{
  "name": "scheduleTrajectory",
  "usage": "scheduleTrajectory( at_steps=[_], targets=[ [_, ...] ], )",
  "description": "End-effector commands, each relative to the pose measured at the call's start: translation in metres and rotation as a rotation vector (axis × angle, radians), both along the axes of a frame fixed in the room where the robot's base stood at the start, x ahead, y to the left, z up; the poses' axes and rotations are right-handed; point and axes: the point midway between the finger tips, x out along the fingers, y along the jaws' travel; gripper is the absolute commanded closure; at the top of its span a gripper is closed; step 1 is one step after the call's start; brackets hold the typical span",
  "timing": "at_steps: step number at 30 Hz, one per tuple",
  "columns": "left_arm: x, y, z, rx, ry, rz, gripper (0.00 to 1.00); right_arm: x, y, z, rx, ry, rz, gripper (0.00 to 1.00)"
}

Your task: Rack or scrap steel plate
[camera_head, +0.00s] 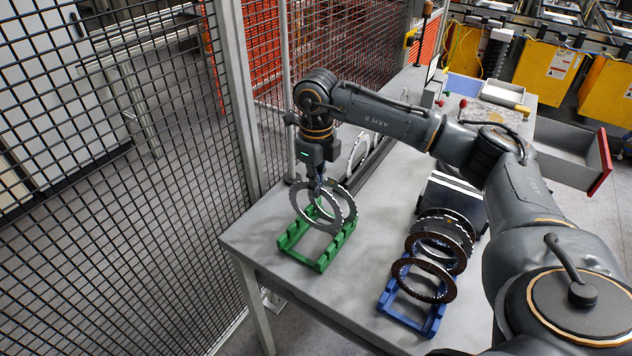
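My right gripper (317,188) points down at the upper rim of a silver steel ring plate (298,213), over the green rack (319,264). Its fingers look close together at the rim, but are too small to tell whether they grip it. A second toothed steel ring (351,207) stands close behind, partly overlapped. Both rings are upright in or just above the green rack's slots. A blue rack (432,325) on the right holds several dark brown and black ring plates (449,291), leaning upright. My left gripper is not in view.
The grey table (262,234) has free room between the two racks. Another ring (358,152) stands behind my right wrist. A mesh fence (120,200) runs along the left. An open drawer with a red front (600,163) juts out at the right.

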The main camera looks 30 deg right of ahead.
Motion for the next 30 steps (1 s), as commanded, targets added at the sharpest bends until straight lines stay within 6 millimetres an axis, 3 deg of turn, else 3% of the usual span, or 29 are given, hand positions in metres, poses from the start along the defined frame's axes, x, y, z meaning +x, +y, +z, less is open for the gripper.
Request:
scheduleTrajectory(
  at_steps=[18, 30],
  targets=[
    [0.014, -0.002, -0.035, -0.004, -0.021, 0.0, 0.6, 0.0, 0.0, -0.045, 0.002, -0.001, 0.0, 1.0],
    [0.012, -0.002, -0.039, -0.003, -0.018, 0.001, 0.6, 0.0, 0.0, -0.051, 0.001, -0.002, 0.0, 1.0]
  ],
)
